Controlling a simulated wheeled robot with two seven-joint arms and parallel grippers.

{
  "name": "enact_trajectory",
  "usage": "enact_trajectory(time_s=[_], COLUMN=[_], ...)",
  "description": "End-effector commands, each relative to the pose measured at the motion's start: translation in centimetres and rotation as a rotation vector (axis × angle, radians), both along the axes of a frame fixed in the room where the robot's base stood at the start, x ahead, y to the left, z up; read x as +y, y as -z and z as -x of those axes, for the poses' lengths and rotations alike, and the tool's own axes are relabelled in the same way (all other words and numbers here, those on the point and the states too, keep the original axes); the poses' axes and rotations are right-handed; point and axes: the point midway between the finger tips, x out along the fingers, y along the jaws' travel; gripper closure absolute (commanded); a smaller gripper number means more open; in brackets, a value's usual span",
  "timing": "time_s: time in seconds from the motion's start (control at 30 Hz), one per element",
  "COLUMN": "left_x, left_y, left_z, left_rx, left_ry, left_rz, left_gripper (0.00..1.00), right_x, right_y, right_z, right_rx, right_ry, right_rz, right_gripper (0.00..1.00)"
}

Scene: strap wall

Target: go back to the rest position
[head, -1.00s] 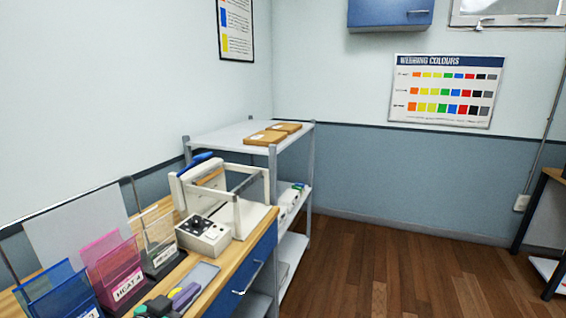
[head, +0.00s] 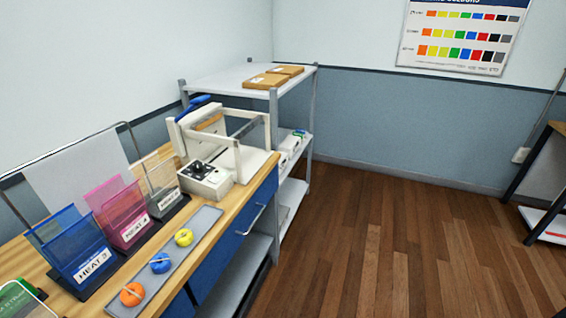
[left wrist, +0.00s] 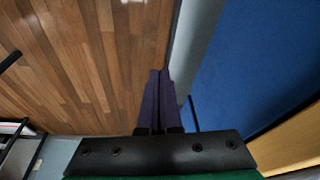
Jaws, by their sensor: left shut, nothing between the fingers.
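My left gripper (left wrist: 158,75) shows in the left wrist view, its two dark purple fingers pressed together with nothing between them. It points along the blue front of the bench (left wrist: 245,75), with the wooden floor (left wrist: 85,55) beyond. Neither gripper shows in the head view. My right gripper is in no frame.
In the head view, a grey strip on the wooden bench holds orange (head: 132,294), blue (head: 161,263) and yellow (head: 184,237) rolls. Behind them stand blue (head: 78,252), pink (head: 124,218) and clear holders. A white machine (head: 205,180) and shelf rack (head: 240,90) stand farther back.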

Motion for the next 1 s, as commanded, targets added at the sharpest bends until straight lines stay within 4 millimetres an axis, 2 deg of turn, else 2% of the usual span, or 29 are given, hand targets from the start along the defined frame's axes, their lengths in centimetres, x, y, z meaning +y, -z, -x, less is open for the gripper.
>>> enact_trajectory(time_s=[0.03,0.17,0.27,0.37,0.4,0.47,0.5,0.53,0.6,0.7,0.8,1.0], left_x=[0.0,0.0,0.1,0.5,0.7,1.2,1.5,1.8,2.4,3.0,3.3,3.3], left_y=[2.0,7.6,12.7,18.6,21.1,24.5,26.3,27.5,29.4,30.6,31.0,31.0], left_z=[0.0,0.5,1.8,4.5,6.2,9.1,11.1,12.6,15.8,18.9,19.9,20.0], left_rx=[0.013,0.037,0.062,0.093,0.109,0.130,0.142,0.151,0.168,0.180,0.184,0.184], left_ry=[0.001,0.005,0.009,0.014,0.018,0.023,0.025,0.027,0.032,0.037,0.039,0.038], left_rz=[-0.001,-0.002,-0.005,-0.008,-0.010,-0.013,-0.015,-0.017,-0.020,-0.022,-0.023,-0.022], left_gripper=[1.00,1.00,1.00,1.00,1.00,1.00,1.00,1.00,1.00,1.00,1.00,1.00], right_x=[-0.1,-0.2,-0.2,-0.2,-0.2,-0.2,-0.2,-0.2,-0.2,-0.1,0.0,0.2], right_y=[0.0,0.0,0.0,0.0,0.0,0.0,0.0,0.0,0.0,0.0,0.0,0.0], right_z=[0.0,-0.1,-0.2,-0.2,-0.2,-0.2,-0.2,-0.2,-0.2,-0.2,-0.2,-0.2], right_rx=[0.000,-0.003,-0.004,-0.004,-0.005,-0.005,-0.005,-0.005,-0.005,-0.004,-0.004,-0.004], right_ry=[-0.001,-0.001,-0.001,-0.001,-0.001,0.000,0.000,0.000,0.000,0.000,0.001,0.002], right_rz=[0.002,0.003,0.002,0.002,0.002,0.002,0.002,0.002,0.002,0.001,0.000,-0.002], right_gripper=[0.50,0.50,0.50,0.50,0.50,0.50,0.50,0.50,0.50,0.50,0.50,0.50])
